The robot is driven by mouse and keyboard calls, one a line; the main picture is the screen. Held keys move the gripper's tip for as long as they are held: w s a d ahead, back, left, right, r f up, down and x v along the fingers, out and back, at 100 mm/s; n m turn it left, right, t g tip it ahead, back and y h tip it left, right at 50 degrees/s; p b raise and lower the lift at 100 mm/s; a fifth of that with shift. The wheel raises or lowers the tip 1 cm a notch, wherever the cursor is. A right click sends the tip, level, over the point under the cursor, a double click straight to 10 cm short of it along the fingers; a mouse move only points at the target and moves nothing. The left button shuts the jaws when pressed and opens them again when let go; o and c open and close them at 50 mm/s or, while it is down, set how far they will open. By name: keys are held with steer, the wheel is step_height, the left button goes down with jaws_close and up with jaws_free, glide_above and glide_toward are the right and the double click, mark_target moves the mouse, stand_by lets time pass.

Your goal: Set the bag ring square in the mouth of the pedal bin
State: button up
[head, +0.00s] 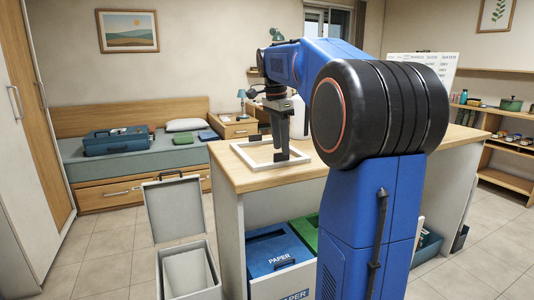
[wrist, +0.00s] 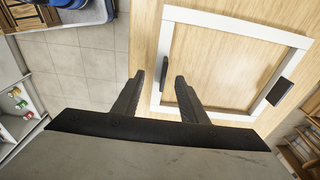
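The bag ring (head: 246,157) is a white square frame lying flat on the wooden counter. It also shows in the wrist view (wrist: 240,28), with a dark upright tab on each of two opposite sides. My gripper (head: 281,150) points down over the ring. In the wrist view its fingers (wrist: 159,76) are apart, and the left tab (wrist: 165,73) shows between their tips. I see no finger clearly touching it. The pedal bin (head: 188,273) stands on the floor left of the counter, its grey lid (head: 174,208) raised and its mouth open.
The counter (head: 228,178) has bare wood around the ring. Blue and green recycling bins (head: 277,252) sit beneath it, beside the pedal bin. A bed (head: 130,165) with a blue case stands behind. Tiled floor (head: 105,245) is clear left of the bin.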

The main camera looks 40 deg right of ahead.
mark_target(283, 161)
steer(key=shift+d+f, duration=0.2)
steer(key=shift+f, duration=0.95)
steer(key=shift+d+f, duration=0.15)
steer(key=shift+f, duration=1)
jaws_close()
